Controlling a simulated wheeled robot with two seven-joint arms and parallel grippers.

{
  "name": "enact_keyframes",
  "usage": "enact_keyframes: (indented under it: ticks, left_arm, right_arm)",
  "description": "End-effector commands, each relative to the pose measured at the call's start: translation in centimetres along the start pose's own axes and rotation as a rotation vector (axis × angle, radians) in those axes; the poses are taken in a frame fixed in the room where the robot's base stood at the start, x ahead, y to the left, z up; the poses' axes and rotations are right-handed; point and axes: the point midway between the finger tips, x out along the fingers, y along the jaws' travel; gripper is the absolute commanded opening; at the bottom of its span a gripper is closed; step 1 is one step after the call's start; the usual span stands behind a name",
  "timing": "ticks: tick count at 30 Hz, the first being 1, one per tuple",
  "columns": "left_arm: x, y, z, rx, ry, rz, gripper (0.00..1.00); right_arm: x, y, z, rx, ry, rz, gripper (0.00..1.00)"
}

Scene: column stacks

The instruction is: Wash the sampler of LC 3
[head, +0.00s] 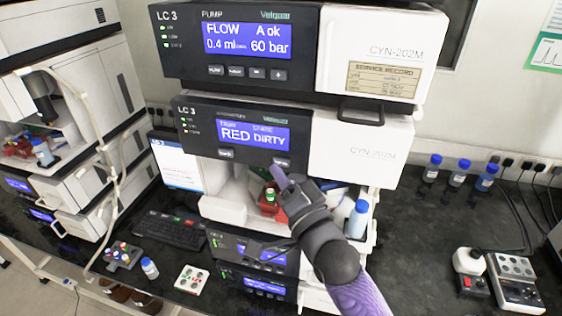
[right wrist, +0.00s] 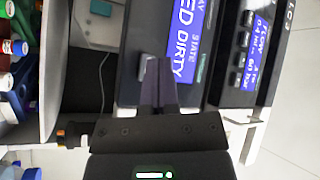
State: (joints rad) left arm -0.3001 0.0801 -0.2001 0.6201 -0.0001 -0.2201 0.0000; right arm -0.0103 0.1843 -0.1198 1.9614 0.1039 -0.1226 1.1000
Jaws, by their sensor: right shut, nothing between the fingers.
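The LC 3 sampler (head: 300,112) is the second unit down in the head view, under the LC 3 pump (head: 300,45). Its blue screen (head: 253,133) reads tray RED and state DIRTY. Two grey buttons sit under the screen, a left one (head: 226,153) and a right one (head: 283,163). My right gripper (head: 279,174) is shut and empty, its tips just below the right button. In the right wrist view the fingers (right wrist: 158,84) overlap a grey button (right wrist: 147,72) beside the screen; I cannot tell whether they touch it. My left gripper is not in view.
A vial rack (head: 122,256), a keyboard (head: 170,230) and a white button pad (head: 191,279) lie left. Blue-capped bottles (head: 458,173) stand right.

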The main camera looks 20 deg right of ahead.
Motion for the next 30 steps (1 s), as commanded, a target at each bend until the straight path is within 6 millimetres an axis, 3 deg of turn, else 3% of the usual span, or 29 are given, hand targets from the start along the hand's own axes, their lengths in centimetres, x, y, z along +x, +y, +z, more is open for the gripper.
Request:
enact_keyframes:
  ticks: [30]
  left_arm:
    - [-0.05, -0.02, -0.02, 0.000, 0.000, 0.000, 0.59]
  right_arm:
    - [0.87, 0.60, -0.65, -0.001, 0.000, 0.000, 0.00]
